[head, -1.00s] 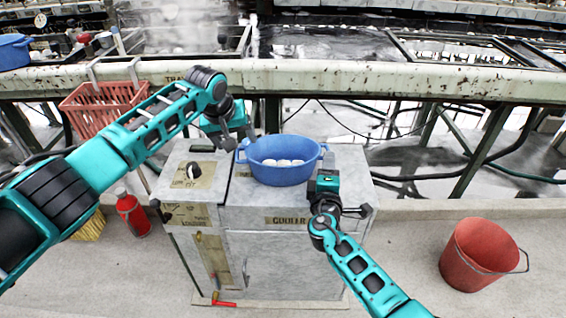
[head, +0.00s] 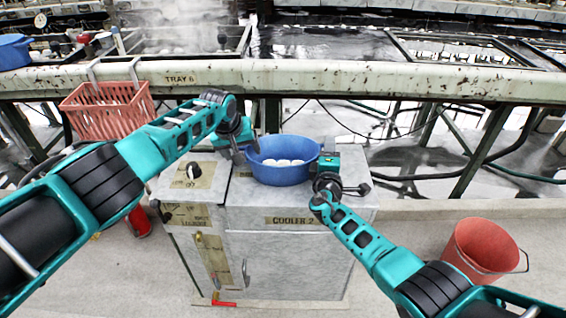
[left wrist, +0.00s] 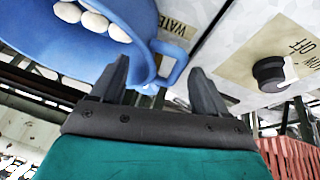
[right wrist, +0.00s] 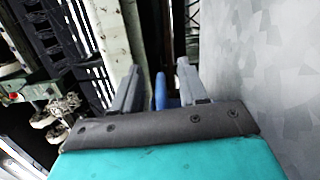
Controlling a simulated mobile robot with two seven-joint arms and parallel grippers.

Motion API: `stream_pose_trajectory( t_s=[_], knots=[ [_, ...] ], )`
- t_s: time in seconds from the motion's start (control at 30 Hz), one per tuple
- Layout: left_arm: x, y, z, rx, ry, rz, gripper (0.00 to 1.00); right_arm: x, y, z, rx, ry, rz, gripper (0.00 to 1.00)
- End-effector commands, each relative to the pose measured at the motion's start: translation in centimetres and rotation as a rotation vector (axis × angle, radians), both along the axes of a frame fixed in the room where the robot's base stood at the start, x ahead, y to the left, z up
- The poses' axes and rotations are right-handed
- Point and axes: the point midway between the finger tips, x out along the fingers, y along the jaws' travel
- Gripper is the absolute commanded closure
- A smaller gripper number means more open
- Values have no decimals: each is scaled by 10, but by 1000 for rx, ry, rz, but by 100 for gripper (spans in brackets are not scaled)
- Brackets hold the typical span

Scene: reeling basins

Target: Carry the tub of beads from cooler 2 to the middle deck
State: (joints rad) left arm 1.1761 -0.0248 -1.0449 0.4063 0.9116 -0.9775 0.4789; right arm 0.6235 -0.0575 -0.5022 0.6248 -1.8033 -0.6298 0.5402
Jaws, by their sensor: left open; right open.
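The blue tub (head: 284,174) holds several white rounded pieces and stands upright on top of cooler 2 (head: 290,245). My left gripper (head: 246,149) is open at the tub's left side. In the left wrist view the tub (left wrist: 110,45) fills the upper left, and its loop handle (left wrist: 178,66) shows between the open fingers (left wrist: 160,80). My right gripper (head: 326,154) is open at the tub's right side and hides that handle in the head view. In the right wrist view a small blue part of the tub (right wrist: 160,92) shows between the fingers (right wrist: 157,80).
A white rail beam (head: 400,80) marked TRAY 6 runs behind the cooler. A red basket (head: 105,112) hangs from it at left. A red bucket (head: 480,250) stands on the floor at right. A control panel with a black knob (head: 193,171) sits left of the tub.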

Motion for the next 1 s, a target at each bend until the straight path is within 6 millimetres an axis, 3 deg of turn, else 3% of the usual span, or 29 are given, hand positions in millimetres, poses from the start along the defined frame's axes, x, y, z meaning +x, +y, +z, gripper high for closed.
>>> stream_pose_trajectory(
  t_s=[0.17,0.6,0.8,1.0],
  knots=[
    [0,0,0,0,0,0,26,0,0,0,0,0,0,58],
    [0,0,0,0,0,0,68,0,0,0,-1,0,0,100],
    [0,0,0,0,0,1,87,0,0,0,-1,0,0,100],
    [0,0,0,0,0,1,88,0,0,1,-1,-1,0,100]
  ],
)
